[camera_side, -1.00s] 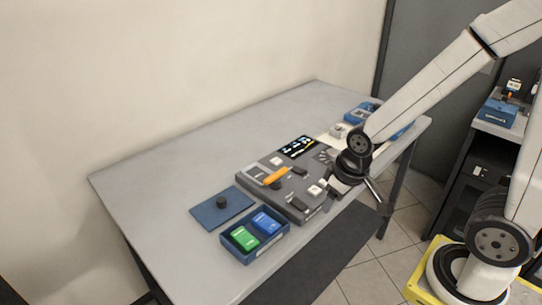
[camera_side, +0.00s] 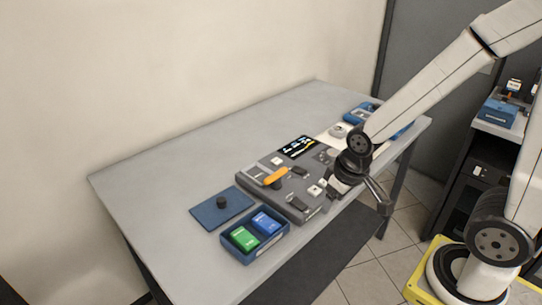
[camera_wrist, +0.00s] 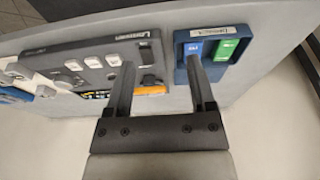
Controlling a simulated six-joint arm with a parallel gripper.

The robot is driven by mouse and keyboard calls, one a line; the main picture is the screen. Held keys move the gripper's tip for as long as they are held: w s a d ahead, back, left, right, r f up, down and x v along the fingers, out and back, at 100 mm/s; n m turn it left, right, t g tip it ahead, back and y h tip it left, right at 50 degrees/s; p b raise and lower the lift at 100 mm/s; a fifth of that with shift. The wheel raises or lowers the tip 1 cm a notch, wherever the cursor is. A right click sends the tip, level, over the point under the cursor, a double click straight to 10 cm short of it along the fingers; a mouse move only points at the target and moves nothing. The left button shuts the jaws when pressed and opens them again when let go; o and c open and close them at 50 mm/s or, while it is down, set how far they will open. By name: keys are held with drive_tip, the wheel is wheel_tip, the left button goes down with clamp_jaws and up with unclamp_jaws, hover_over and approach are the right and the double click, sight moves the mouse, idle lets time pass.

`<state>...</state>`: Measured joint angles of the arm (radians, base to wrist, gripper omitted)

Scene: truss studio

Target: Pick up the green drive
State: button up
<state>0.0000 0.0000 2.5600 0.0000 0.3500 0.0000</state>
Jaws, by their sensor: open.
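The green drive (camera_side: 244,238) sits in the left compartment of a small blue tray (camera_side: 262,252) near the front edge of the table. It also shows in the wrist view (camera_wrist: 224,48), toward the upper right. A blue drive (camera_side: 266,223) lies beside it in the same tray. My gripper (camera_wrist: 160,70) is open and empty, its two dark fingers apart. In the side view my gripper is above the right side of the grey panel, to the right of the tray and apart from the green drive.
A blue lid (camera_side: 235,210) with a black knob lies behind the tray. The table's left part is clear.

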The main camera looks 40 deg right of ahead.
drive_tip(key=g, duration=0.3)
hover_over(245, 237)
wheel_tip(245, 237, down, 6)
drive_tip(key=shift+s+a+r, duration=0.1)
drive_tip(key=shift+a+r, duration=0.05)
drive_tip(key=shift+f, duration=1.35)
drive_tip(key=shift+f, duration=0.1)
drive_tip(key=shift+f, duration=2.45)
